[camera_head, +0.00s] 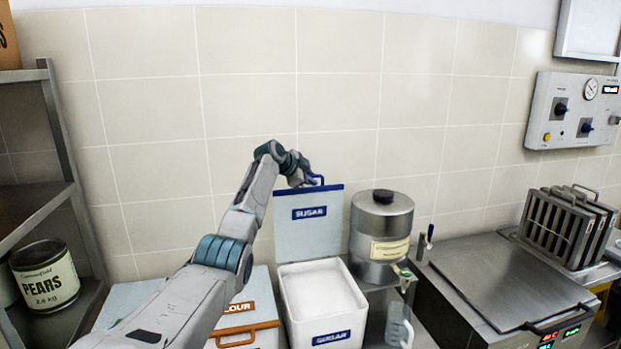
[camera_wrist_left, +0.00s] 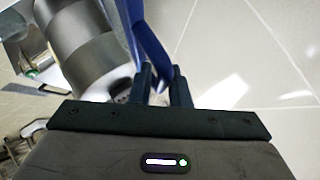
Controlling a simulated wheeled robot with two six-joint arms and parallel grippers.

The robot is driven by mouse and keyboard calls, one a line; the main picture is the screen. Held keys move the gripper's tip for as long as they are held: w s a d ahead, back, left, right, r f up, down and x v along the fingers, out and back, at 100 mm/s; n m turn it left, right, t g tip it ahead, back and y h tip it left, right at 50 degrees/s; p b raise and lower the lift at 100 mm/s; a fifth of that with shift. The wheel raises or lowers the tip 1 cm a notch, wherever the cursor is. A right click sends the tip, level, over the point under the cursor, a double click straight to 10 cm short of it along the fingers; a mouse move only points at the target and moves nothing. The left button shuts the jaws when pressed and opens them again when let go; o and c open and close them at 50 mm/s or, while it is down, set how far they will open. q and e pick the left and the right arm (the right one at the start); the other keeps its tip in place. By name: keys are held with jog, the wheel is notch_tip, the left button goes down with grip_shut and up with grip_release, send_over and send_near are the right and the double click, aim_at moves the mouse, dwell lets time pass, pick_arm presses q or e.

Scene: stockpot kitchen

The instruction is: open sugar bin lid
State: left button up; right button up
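The white sugar bin (camera_head: 318,305) stands on the counter with white sugar showing inside. Its lid (camera_head: 308,232), pale with a blue edge and a SUGAR label, stands upright at the back of the bin, so the bin is open. My left gripper (camera_head: 312,181) is at the lid's top edge, at the blue handle. In the left wrist view the two dark fingers (camera_wrist_left: 163,88) close around the blue handle (camera_wrist_left: 150,42). My right gripper is not in view.
A flour bin (camera_head: 245,322) with a brown handle stands left of the sugar bin, partly behind my arm. A steel urn (camera_head: 382,232) stands close on the right, with a clear jug (camera_head: 398,325) in front. A fryer (camera_head: 505,285) is further right. Tiled wall is behind.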

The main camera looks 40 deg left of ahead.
pick_arm(q)
jog(key=shift+o, duration=1.2)
jog(key=shift+f, duration=0.1)
jog(key=shift+s, duration=0.1)
jog(key=b+v, duration=0.5)
jog(key=v, duration=0.6)
